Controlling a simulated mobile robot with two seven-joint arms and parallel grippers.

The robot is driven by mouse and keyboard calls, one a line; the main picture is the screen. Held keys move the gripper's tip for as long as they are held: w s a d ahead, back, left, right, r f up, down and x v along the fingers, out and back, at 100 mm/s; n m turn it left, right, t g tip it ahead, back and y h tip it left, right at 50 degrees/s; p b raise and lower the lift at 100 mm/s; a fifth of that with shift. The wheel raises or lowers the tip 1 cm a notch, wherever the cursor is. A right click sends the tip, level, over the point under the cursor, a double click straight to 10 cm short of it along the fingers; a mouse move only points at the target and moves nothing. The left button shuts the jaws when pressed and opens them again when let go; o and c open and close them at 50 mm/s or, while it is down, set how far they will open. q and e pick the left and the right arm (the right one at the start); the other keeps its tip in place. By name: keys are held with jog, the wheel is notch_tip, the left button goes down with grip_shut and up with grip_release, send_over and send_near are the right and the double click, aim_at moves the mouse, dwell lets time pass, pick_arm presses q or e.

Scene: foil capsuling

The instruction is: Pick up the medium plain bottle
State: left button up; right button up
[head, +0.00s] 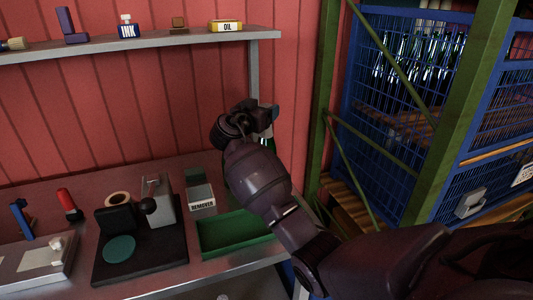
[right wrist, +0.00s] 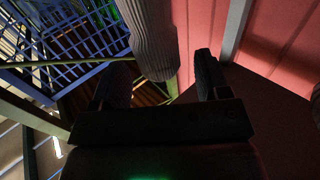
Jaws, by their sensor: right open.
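My right gripper (head: 262,118) is at the back right of the workbench, partly hidden behind its own wrist in the head view. In the right wrist view my right gripper (right wrist: 162,66) is open, its two dark fingers apart. A grey ribbed cylinder (right wrist: 153,38) shows beyond and between the fingers; I cannot tell what it is, or whether it touches them. No medium plain bottle can be made out for certain; a small green glint by the right gripper is too hidden to name. Several dark bottles (head: 410,55) stand in the blue cage. My left gripper is not in view.
A green tray (head: 215,251) and a remover box (head: 201,195) are on the workbench (head: 190,271), beside a black-based device (head: 158,265). A shelf (head: 150,42) with ink and oil runs above. A green post (head: 325,110) and blue cage (head: 360,110) stand right.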

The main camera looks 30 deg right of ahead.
jog(key=shift+x, duration=1.1)
grip_shut()
